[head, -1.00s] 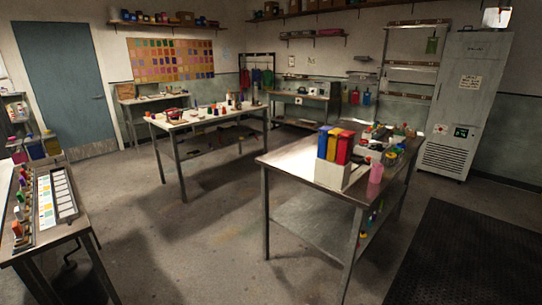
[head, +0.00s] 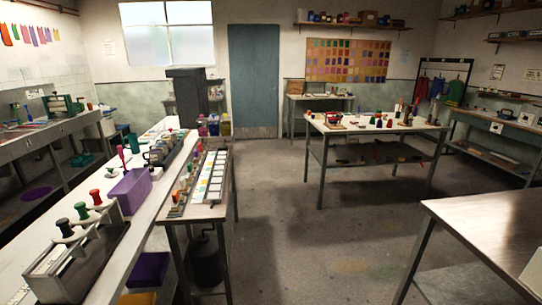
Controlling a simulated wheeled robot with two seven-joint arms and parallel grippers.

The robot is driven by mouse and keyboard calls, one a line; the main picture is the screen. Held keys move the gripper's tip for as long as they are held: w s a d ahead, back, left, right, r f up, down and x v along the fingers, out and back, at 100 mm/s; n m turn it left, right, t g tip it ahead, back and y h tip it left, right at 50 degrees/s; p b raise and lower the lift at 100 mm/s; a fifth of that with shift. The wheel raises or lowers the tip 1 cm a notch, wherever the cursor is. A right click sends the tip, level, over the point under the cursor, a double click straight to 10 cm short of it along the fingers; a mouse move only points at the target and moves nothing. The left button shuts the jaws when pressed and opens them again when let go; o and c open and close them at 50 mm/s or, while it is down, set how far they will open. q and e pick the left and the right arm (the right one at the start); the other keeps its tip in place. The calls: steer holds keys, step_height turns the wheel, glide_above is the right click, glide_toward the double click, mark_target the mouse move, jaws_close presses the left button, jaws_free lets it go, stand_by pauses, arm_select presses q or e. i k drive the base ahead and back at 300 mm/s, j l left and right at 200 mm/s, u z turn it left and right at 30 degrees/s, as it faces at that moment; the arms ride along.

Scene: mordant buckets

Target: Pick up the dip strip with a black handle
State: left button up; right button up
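A grey slotted rack (head: 97,252) stands at the near end of the long white bench on the left. Three knob-like handles rise above it in a row. The nearest is a black handle (head: 63,226), then a green handle (head: 82,211), then a red handle (head: 96,197). The strips below the handles are too small or hidden to tell. Neither of my grippers is in view.
A purple bin (head: 130,190) sits behind the rack on the white bench (head: 147,210). A narrow table (head: 207,212) with a tray stands close to its right. A steel table (head: 490,228) is at the right. Open floor (head: 300,240) lies between.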

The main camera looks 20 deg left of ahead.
mark_target(67, 235)
steer(key=i+u, duration=0.35)
steer(key=i, duration=1.15)
